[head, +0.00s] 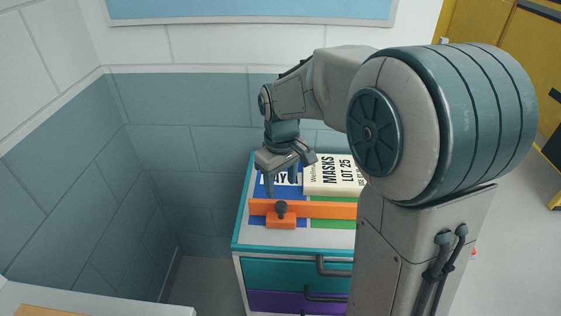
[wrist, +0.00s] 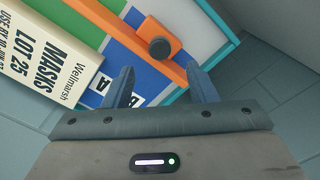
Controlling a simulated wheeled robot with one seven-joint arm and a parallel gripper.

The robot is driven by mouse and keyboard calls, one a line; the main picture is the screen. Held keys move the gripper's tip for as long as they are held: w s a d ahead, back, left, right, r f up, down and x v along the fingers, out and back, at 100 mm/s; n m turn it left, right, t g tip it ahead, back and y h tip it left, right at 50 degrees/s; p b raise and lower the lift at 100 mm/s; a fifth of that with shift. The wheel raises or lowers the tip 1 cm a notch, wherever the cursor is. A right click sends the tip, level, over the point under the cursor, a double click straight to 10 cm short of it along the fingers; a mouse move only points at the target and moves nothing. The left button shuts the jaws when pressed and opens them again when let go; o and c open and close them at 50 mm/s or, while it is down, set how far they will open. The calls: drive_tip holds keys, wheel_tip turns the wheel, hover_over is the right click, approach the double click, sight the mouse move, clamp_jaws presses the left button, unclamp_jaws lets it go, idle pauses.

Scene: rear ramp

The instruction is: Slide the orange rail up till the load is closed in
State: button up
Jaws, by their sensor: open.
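The orange rail (head: 325,210) lies across the top of a cart, with an orange tab and a dark round knob (head: 281,209) near its left end. In the wrist view the rail (wrist: 108,20) runs diagonally and the knob (wrist: 160,48) shows just beyond the fingertips. The load, a cream box marked MASKS LOT 25 (head: 335,177), lies behind the rail; in the wrist view a strip of green separates the box (wrist: 40,52) from the rail. My gripper (head: 281,187) is open and empty, above the blue area behind the knob. My arm hides the cart's right side.
The cart top has a teal rim (head: 270,248), a blue area lettered BAY A and a green area (head: 331,224). Teal and purple drawers (head: 275,272) with dark handles face the front. Tiled walls stand behind and at left, with a floor gap beside the cart.

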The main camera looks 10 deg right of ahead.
wheel_tip(320, 180, up, 7)
drive_tip(key=shift+f, duration=0.2)
idle(0.4)
